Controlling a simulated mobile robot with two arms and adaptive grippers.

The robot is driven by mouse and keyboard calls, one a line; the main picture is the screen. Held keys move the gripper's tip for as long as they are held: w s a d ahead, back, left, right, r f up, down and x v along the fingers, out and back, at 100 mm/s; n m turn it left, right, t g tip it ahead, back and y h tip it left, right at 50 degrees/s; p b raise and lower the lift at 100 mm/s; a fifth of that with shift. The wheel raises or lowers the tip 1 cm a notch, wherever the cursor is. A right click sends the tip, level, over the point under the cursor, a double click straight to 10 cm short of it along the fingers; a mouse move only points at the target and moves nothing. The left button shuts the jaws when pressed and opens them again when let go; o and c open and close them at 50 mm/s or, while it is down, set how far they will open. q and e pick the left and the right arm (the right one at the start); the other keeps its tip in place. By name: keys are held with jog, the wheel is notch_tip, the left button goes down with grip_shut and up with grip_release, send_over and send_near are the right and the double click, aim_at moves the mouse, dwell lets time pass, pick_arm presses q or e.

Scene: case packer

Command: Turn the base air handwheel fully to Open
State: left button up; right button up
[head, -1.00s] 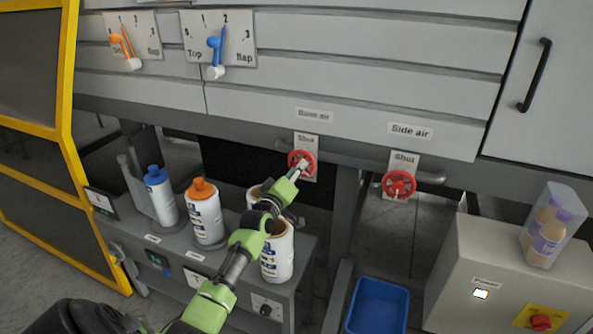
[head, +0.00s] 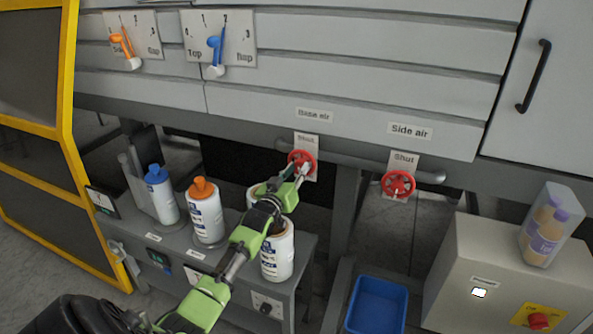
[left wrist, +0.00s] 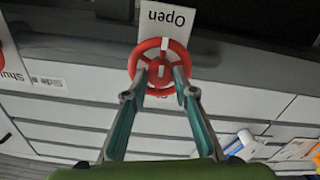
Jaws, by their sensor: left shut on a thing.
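The red base air handwheel (head: 302,163) is on the pipe under the "Base air" label (head: 314,115). A plate behind it reads "Shut" above the wheel in the head view. In the left wrist view, which is upside down, the wheel (left wrist: 159,68) shows with the plate's "Open" end (left wrist: 167,20) beyond it. My left gripper (head: 299,170) reaches the wheel from the front; its two fingers (left wrist: 162,72) are shut on the wheel inside its rim and partly hide its spokes. My right gripper is not in view.
The red side air handwheel (head: 398,185) is to the right. A blue bin (head: 376,305) and a grey power box (head: 500,270) are at the lower right.

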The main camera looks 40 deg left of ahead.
pick_arm(q)
jog(key=shift+f, duration=0.1)
dwell(0.3)
jog(key=o, duration=1.1)
jog(key=v, duration=1.2)
jog(key=shift+s, duration=0.1)
